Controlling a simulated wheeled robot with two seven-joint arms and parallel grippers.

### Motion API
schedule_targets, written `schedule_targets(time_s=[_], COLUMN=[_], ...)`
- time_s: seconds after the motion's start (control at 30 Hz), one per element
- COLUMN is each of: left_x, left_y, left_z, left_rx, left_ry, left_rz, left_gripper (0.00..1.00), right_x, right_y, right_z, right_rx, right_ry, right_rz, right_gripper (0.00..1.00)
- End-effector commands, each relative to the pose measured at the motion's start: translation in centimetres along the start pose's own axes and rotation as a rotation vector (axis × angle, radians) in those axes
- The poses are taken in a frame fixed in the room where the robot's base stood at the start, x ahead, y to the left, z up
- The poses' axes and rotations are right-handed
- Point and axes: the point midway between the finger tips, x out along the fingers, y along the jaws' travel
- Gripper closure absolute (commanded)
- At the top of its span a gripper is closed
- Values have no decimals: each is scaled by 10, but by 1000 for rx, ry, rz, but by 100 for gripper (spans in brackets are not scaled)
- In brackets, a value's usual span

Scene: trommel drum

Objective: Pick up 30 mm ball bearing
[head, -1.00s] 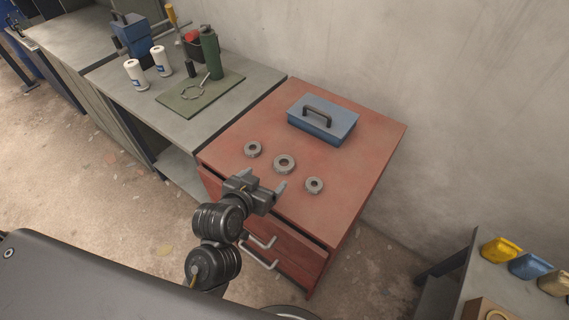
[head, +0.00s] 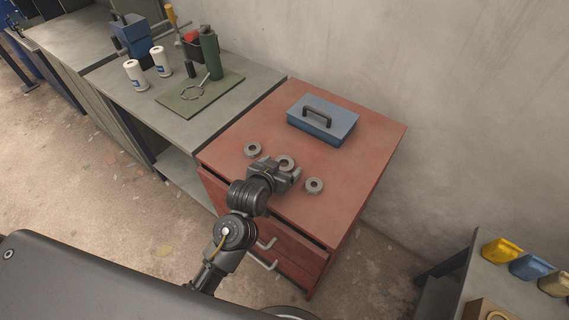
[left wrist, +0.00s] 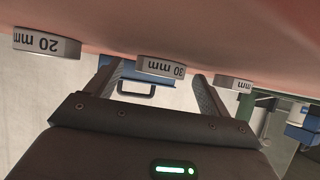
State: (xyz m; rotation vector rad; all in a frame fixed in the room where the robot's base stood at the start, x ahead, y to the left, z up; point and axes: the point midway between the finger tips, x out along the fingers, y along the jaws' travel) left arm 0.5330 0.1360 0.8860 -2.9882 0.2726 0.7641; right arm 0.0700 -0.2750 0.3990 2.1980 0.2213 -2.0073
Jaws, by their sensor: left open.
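The 30 mm ball bearing (head: 286,162) is a grey ring, the middle one of three lying in a row on a red cabinet top. In the left wrist view, which is upside down, its "30 mm" label (left wrist: 161,67) faces my gripper. My left gripper (head: 282,169) is open and low over the cabinet top, close to this bearing. In the wrist view its two fingers (left wrist: 160,76) reach toward either side of the bearing, with nothing clamped. The gripper body hides the near part of the bearing in the head view. My right gripper is not in view.
A 20 mm bearing (left wrist: 46,44) is at one side, the right one (head: 314,186) in the head view. Another bearing (head: 253,149) lies left, its label (left wrist: 233,85) partly hidden. A blue box (head: 330,127) stands behind on the red cabinet (head: 362,165). The cabinet's right side is clear.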

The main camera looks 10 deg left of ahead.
Motion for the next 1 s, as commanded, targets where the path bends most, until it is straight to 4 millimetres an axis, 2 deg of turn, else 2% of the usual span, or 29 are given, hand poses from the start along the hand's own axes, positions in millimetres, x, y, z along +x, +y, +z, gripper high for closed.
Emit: schedule_targets(time_s=[0.27, 0.67, 1.0], left_x=[3, 3, 1], left_y=[0, 0, 0], left_z=[0, 0, -3], left_rx=[-1, -1, -1], left_ry=[0, -1, 2], left_rz=[1, 1, 1], left_gripper=[19, 71, 72], right_x=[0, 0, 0], right_y=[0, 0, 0], right_z=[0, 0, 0], right_rx=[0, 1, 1], right_ry=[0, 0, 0], right_rz=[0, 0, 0], right_gripper=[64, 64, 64])
